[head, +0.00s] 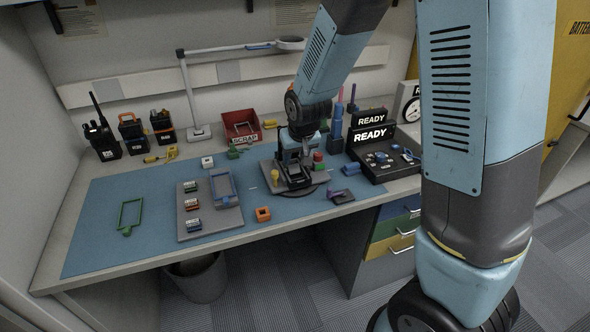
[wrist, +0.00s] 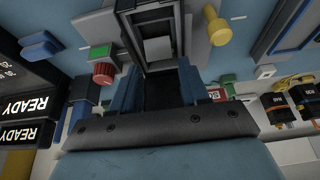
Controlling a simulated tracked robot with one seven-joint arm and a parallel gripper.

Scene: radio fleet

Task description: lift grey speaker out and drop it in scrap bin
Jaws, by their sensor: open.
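My gripper (head: 296,178) is open above a grey fixture plate (head: 268,172) on the blue mat. In the wrist view the two blue fingers of my gripper (wrist: 156,86) stand apart, near the lower end of a dark, upright-walled holder (wrist: 141,22). A light grey block (wrist: 157,48), which looks like the grey speaker, sits inside that holder; neither finger visibly touches it. In the head view my gripper hides most of the holder, and I cannot make out the speaker there. The red scrap bin (head: 229,119), labelled SCRAP, stands behind the plate, to the left of my arm.
A yellow knob (wrist: 216,27) and a red knob (wrist: 103,72) flank the holder. A READY console (head: 375,159) stands to the right. A grey tray (head: 208,222) with small coloured parts lies to the left. Several radios (head: 132,131) and a lamp (head: 188,92) stand at the back.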

